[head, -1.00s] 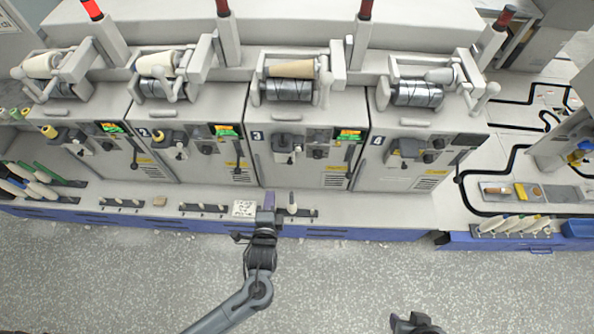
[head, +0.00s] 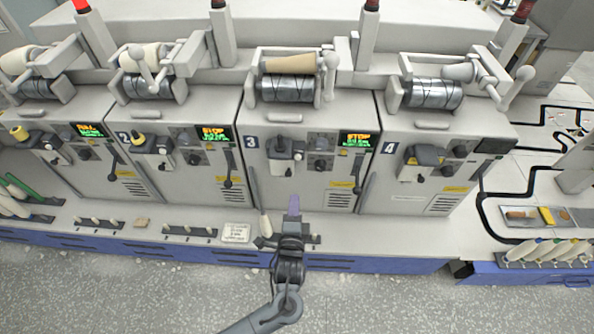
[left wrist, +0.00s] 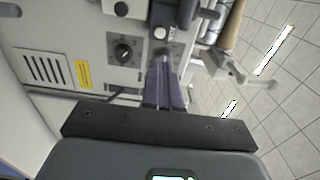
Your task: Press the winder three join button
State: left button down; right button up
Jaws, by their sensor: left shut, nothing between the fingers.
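Winder three (head: 262,185) is the grey unit marked 3 in the middle of the head view, with a lit STOP display (head: 357,140). Its front panel has a black knob (head: 320,165), which seems to be the knob in the left wrist view (left wrist: 123,52). A pale round button (left wrist: 160,32) shows there too; I cannot read which control is the join button. My left gripper (head: 294,203) is shut and empty, its purple fingers pointing at the panel from in front and below. In the left wrist view its fingertips (left wrist: 163,62) overlap the panel's edge; contact cannot be told. My right gripper is out of view.
Winder two (head: 180,190) and winder four (head: 410,200) flank winder three. A pale ledge with pegs (head: 190,231) and a white card (head: 236,232) runs below. A yarn package (head: 290,64) sits on top of winder three. The floor in front is clear.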

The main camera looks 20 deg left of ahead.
aim_at(297, 158)
pick_arm(q)
jog(key=shift+w, duration=0.1)
dwell(0.3)
jog(key=b+x, duration=0.4)
jog(key=x, duration=0.9)
jog(key=shift+w+a, duration=0.1)
jog(key=shift+w, duration=0.25)
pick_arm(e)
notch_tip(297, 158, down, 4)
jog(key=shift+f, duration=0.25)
pick_arm(q)
jog(key=shift+a, duration=0.1)
